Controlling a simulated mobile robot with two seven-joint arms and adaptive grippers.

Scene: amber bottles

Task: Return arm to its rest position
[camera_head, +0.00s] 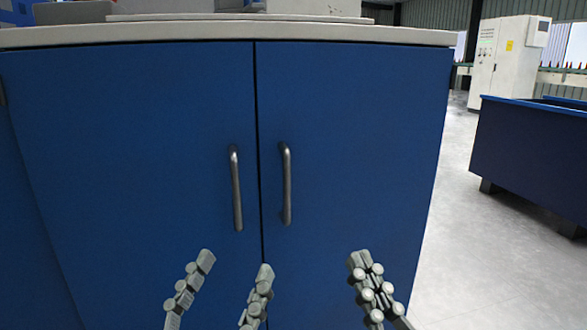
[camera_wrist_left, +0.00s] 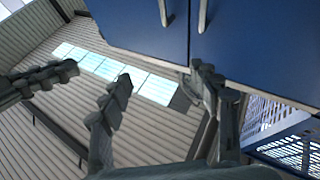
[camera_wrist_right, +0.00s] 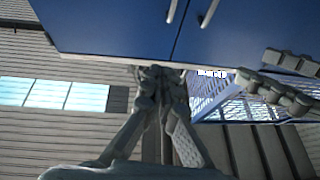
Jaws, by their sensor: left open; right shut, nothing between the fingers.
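My left gripper (camera_head: 235,265) is low in the head view in front of the blue cabinet (camera_head: 130,150), its two fingers spread apart with nothing between them. In the left wrist view its open fingers (camera_wrist_left: 160,75) also show empty. My right gripper (camera_head: 365,262) is to its right in the head view, its fingers closed together and empty. The right wrist view shows the closed fingertips (camera_wrist_right: 160,75) meeting. Each wrist view also shows the other gripper at its side edge. The arms behind the grippers are mostly out of the head view.
The cabinet has two metal handles, left (camera_head: 236,188) and right (camera_head: 286,183), above the grippers in the picture. A pale countertop (camera_head: 220,32) runs along its top. A dark blue bin (camera_head: 530,155) stands at right, with open floor (camera_head: 455,240) between. A white machine cabinet (camera_head: 503,60) is behind.

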